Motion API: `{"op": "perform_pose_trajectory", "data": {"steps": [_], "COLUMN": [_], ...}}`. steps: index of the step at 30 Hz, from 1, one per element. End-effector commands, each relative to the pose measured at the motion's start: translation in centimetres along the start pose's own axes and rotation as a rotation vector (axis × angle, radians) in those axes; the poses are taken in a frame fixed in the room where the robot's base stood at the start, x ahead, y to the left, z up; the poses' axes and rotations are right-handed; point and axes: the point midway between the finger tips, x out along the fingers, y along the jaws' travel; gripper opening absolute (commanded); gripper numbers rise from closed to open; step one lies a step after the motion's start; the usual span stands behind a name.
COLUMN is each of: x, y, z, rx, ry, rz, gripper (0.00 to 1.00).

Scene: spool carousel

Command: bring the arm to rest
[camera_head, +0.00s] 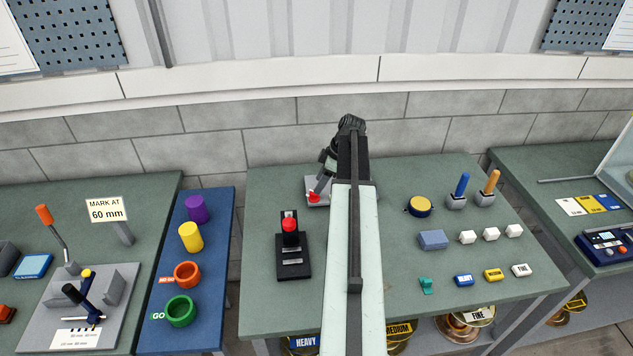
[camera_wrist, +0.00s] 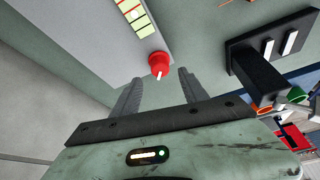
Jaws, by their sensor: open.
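My arm (camera_head: 354,240) stretches forward over the middle table, its far end bent down near the wall. My gripper (camera_wrist: 162,77) is open and empty in the wrist view, with its two grey fingers apart. A red knob (camera_wrist: 159,64) with a white mark shows just beyond the fingertips, roughly centred in the gap. Whether the fingers touch it cannot be told. The knob sits on a grey plate (camera_wrist: 85,45) with a yellow-green scale strip. In the head view the red knob (camera_head: 313,197) is at the table's back, and my arm partly hides the plate.
A black stand with a red top (camera_head: 290,228) is left of my arm. Right of it are a yellow round knob (camera_head: 419,206), a blue block (camera_head: 433,239), small labelled blocks and two levers (camera_head: 462,185). The wall (camera_head: 220,150) is close behind the table.

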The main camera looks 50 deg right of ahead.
Motion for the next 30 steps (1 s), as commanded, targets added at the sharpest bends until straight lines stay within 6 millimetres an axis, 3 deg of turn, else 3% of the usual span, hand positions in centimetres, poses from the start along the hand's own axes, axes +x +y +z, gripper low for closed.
{"op": "perform_pose_trajectory", "data": {"steps": [1,5,22,26,30], "x": [-2.0,-3.5,-2.9,0.2,5.4], "y": [0.0,0.0,-0.4,-3.7,-11.2], "z": [-0.3,-0.2,-0.6,-5.4,-13.5], "rx": [0.001,0.000,0.005,0.061,0.190], "ry": [0.000,0.000,-0.004,-0.045,-0.144], "rz": [0.001,0.000,-0.005,-0.037,-0.068], "gripper": [0.51,0.51,0.51,0.51,0.51]}}
